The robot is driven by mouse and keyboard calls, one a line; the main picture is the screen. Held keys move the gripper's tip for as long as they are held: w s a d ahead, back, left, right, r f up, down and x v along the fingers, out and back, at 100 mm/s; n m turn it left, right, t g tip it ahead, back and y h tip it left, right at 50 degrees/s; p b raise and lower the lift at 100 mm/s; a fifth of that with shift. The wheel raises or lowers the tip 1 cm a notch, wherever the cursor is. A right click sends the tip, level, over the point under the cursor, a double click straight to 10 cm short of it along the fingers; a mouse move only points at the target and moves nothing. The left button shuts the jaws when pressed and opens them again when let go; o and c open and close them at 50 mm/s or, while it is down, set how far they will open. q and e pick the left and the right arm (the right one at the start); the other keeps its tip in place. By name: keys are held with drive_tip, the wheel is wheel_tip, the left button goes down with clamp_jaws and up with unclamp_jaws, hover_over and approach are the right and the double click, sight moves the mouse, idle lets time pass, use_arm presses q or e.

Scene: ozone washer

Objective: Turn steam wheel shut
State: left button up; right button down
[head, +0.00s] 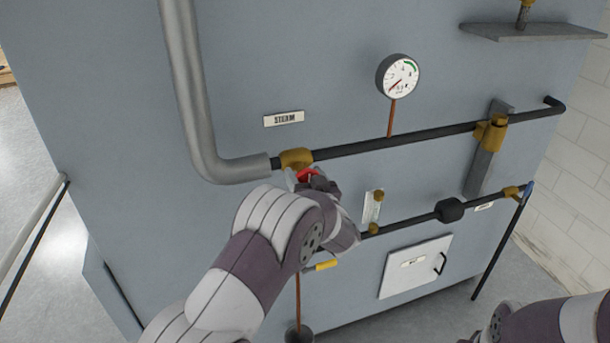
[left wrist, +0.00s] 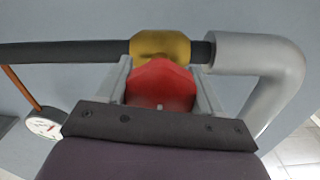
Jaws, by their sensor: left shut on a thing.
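The steam wheel is red (head: 306,174) and sits on a brass valve body (head: 296,158) in the black pipe, below a "STEAM" label (head: 284,119). My left gripper (head: 303,178) is at the wheel and hides most of it in the head view. In the left wrist view the red wheel (left wrist: 160,83) lies between the two grey fingers, which are shut on it, with the brass body (left wrist: 160,46) just beyond. My right arm shows at the lower right of the head view, but its fingertips are not visible.
A round gauge (head: 398,77) stands on a copper tube above the black pipe. A thick grey pipe (head: 186,90) bends into the valve from the left. A lower black pipe (head: 415,217), a yellow handle (head: 325,265) and a white hatch (head: 415,267) are below right.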

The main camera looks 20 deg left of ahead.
use_arm(q)
drive_tip(key=o, duration=1)
drive_tip(key=shift+r, duration=0.1)
drive_tip(key=shift+o, duration=0.2)
drive_tip(key=shift+s+d, duration=0.2)
drive_tip(key=b+v, duration=0.4)
drive_tip(key=v, duration=0.8)
